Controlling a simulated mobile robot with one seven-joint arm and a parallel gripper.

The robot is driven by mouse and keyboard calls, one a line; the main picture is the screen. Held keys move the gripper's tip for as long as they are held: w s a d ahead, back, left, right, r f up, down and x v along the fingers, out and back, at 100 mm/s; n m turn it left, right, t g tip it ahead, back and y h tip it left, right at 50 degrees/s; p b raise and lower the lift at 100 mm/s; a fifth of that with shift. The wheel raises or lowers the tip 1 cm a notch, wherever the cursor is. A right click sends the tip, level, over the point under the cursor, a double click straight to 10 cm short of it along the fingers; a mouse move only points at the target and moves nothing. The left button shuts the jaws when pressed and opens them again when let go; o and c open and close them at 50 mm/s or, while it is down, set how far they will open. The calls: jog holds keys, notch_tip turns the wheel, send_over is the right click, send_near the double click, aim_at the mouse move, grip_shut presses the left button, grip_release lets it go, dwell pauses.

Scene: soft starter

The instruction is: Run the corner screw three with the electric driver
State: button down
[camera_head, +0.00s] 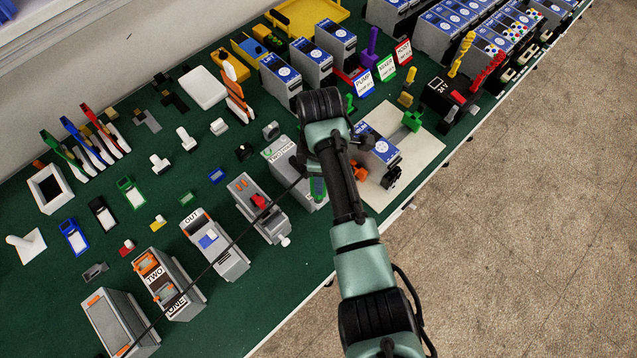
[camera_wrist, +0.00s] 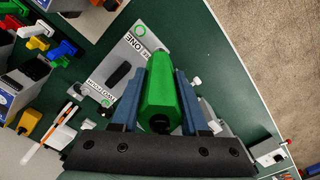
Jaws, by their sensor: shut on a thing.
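My gripper (camera_wrist: 159,80) is shut on a green tool, which I take to be the electric driver (camera_wrist: 160,104). Its thick green body sits between the two blue fingers, with a dark round end facing the wrist camera. The driver also shows in the head view (camera_head: 318,189) as a green piece beside my arm. The gripper is over a grey stand (camera_wrist: 135,53) marked "ONE", with a black part on its top; the stand shows in the head view (camera_head: 282,152). Whether the driver touches the stand, I cannot tell. No corner screw can be made out.
A white board (camera_head: 428,150) right of my arm carries a blue-labelled unit (camera_head: 381,153) with orange and black parts. Several grey fixtures, including one marked "OUT" (camera_head: 214,248), stand in front. Blue-labelled boxes (camera_head: 281,79) stand behind. The green table (camera_head: 285,290) has bare room at the front.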

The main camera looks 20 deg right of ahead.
jog(key=shift+s+a+f, duration=0.1)
jog(key=shift+f, duration=0.1)
dwell(0.3)
jog(key=shift+r+p, duration=0.15)
jog(key=shift+p, duration=0.15)
jog(key=shift+r+p, duration=2.35)
jog(key=shift+r, duration=0.15)
